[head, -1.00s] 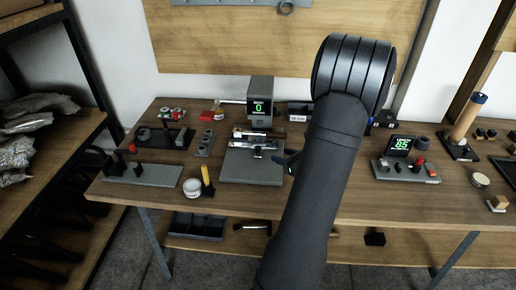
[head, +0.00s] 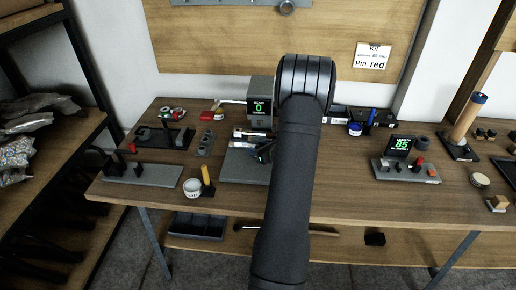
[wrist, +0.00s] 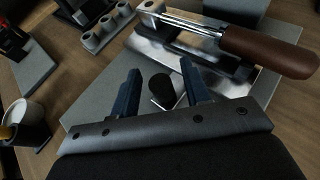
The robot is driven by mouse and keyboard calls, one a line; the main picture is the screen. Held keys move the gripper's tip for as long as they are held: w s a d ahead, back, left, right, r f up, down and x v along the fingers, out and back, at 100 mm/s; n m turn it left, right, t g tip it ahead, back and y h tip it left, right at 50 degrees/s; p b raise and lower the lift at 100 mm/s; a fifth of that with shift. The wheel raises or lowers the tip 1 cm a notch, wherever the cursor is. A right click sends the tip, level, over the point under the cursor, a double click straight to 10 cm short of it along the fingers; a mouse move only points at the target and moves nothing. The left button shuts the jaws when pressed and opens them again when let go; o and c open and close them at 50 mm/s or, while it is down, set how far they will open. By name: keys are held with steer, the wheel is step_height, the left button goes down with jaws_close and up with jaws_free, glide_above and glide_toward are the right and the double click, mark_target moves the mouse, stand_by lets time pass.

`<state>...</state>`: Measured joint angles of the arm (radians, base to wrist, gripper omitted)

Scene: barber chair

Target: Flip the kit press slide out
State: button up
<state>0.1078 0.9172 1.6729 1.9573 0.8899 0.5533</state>
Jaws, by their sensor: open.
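The kit press (head: 260,110) stands mid-bench with a green 0 on its display and a grey base plate (head: 238,168) in front. In the wrist view its bright metal slide (wrist: 205,75) lies on the plate (wrist: 95,88). A dark rounded knob (wrist: 161,88) on a thin stem stands at the slide's near side. A lever with a brown handle (wrist: 266,50) crosses above the slide. My gripper (wrist: 160,70) is open, its blue fingers on either side of the knob; I cannot tell whether they touch it. In the head view my gripper (head: 264,152) is over the plate, and my arm hides its right part.
A white jar (head: 193,188) and a yellow-handled tool (head: 207,180) stand left of the plate. A grey holed block (head: 206,143) is beside the press. A meter reading 85 (head: 400,146) is at the right.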

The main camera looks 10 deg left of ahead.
steer(key=shift+c, duration=0.4)
jaws_close()
steer(key=s, duration=1.2)
steer(key=shift+s, duration=0.25)
jaws_free()
steer(key=shift+s, duration=0.15)
steer(key=shift+o, duration=0.4)
steer(key=v, duration=1.7)
steer(key=shift+r, duration=0.1)
